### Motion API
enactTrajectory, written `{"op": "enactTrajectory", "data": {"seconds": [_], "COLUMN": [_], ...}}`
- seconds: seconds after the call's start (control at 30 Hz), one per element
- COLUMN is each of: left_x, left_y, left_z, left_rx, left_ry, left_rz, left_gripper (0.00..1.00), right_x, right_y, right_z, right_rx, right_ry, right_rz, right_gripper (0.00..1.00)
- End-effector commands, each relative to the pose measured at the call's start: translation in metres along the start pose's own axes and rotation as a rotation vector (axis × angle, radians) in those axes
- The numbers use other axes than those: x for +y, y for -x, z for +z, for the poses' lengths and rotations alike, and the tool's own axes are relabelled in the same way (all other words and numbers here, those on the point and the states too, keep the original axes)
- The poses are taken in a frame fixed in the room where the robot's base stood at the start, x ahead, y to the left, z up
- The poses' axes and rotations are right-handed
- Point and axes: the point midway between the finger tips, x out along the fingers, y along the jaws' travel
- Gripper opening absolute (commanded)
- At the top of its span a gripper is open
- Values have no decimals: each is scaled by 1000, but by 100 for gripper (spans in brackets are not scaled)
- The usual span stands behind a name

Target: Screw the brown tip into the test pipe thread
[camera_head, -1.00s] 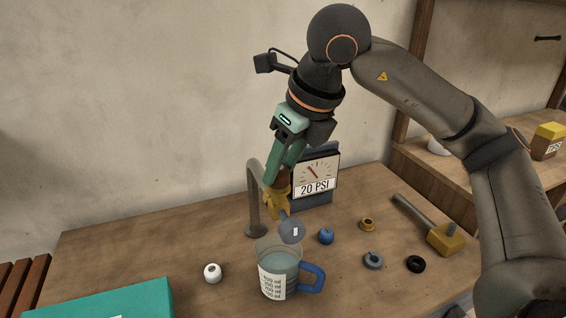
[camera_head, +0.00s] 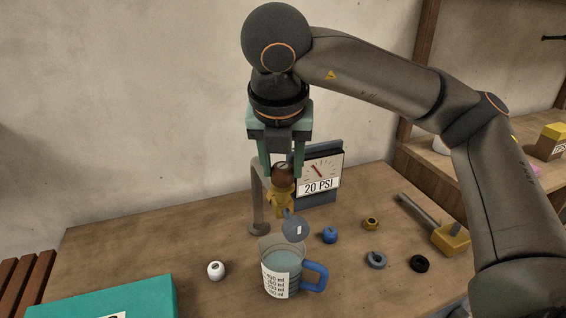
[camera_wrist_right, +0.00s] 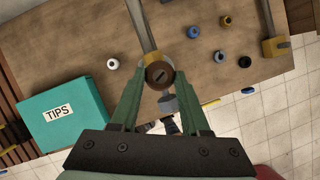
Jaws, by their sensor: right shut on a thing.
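The brown tip (camera_head: 283,171) is between the fingers of my right gripper (camera_head: 282,177), which is shut on it. It sits at the top of the yellow fitting (camera_head: 280,201) on the curved grey test pipe (camera_head: 258,205); I cannot tell how far the threads are engaged. In the right wrist view the round brown tip (camera_wrist_right: 153,67), with a dark slot in its top, lies between the two green fingertips (camera_wrist_right: 157,80). A grey knob (camera_head: 295,229) hangs below the fitting. My left gripper is not in view.
A measuring jug (camera_head: 281,276) stands below the knob, and a gauge (camera_head: 320,175) reading 20 PSI stands behind. White (camera_head: 216,271), blue (camera_head: 329,235), brass (camera_head: 371,224), grey (camera_head: 376,260) and black (camera_head: 419,264) parts lie about. A mallet (camera_head: 450,238) and teal TIPS box (camera_head: 110,302) flank them.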

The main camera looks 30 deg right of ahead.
Motion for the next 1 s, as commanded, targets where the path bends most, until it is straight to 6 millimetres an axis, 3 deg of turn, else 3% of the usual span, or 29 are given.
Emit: {"op": "enactTrajectory", "data": {"seconds": [0.03,0.07,0.2,0.5,1.0], "left_x": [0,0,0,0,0], "left_y": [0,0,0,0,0], "left_z": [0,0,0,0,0], "left_rx": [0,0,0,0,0], "left_ry": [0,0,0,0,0], "left_rz": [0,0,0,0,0], "left_gripper": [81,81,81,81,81], "right_x": [0,0,0,-1,-6], "right_y": [0,0,0,-1,-2], "right_z": [0,0,0,0,2], "right_rx": [-1,-1,0,2,2], "right_ry": [0,0,1,41,592], "right_rz": [3,3,3,18,250], "right_gripper": [0,48,62,62,62]}}
